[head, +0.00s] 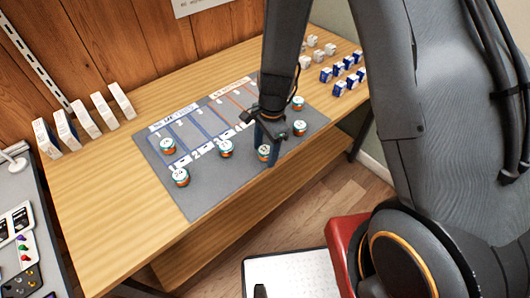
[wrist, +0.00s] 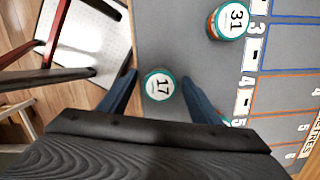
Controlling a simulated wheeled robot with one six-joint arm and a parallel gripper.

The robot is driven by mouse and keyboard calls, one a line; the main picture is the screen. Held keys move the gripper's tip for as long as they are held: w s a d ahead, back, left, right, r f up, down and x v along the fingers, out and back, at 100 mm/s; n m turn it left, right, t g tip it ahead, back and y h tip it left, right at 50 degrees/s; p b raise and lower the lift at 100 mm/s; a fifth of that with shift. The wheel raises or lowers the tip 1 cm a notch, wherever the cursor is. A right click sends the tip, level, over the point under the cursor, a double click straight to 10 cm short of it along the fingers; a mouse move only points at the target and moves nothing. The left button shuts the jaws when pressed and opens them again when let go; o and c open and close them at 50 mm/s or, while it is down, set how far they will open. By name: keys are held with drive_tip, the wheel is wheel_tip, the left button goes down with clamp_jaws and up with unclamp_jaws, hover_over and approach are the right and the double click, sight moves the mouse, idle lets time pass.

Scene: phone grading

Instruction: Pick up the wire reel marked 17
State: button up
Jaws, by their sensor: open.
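The wire reel marked 17 (wrist: 158,84) has a white top and a teal rim and stands on the grey mat near its front edge. In the wrist view it lies between the two blue fingers of my gripper (wrist: 160,92), which is open. I cannot tell whether the fingers touch it. In the head view my gripper (head: 269,142) is over the front of the mat, and the reel (head: 263,152) is partly hidden by a finger. A reel marked 31 (wrist: 230,20) stands a little away, beside the 17 reel.
Several other reels stand on the mat (head: 200,202), including ones at the left (head: 181,177) and right (head: 299,128). Blue and white boxes (head: 340,88) stand at the table's back right, and white boxes (head: 101,107) at the back left. A red-framed chair (head: 345,240) is below.

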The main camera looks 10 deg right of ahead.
drive_tip(key=c, duration=1.1)
